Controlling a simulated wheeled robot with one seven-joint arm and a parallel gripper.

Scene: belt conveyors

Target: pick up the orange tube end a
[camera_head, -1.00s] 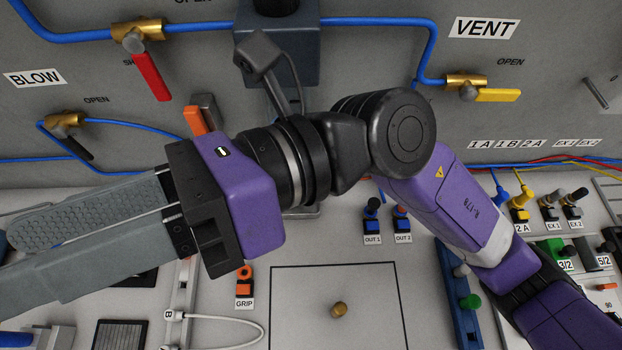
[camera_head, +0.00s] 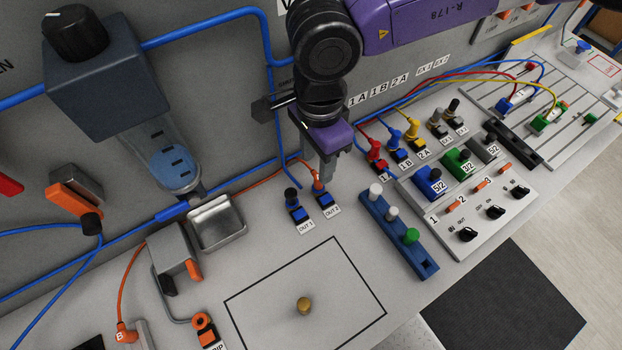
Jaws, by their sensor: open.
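An orange tube end (camera_head: 318,183) stands at the blue block of the OUT 2 port (camera_head: 325,199); its thin orange tube (camera_head: 262,176) runs left along the foot of the wall. I cannot read a letter on this end. My gripper (camera_head: 326,176) points down just over and behind it, with its grey fingers close to the tube end. The jaws are open; whether the end lies between the fingers is hard to tell. Another orange end marked B (camera_head: 127,336) sits at the lower left.
The OUT 1 port (camera_head: 296,208) stands close on the left. Colored plugs (camera_head: 376,155) and a blue rail with pegs (camera_head: 396,231) stand to the right. A metal tray (camera_head: 217,224) is at left. The outlined square (camera_head: 260,305) holds a brass knob (camera_head: 304,306).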

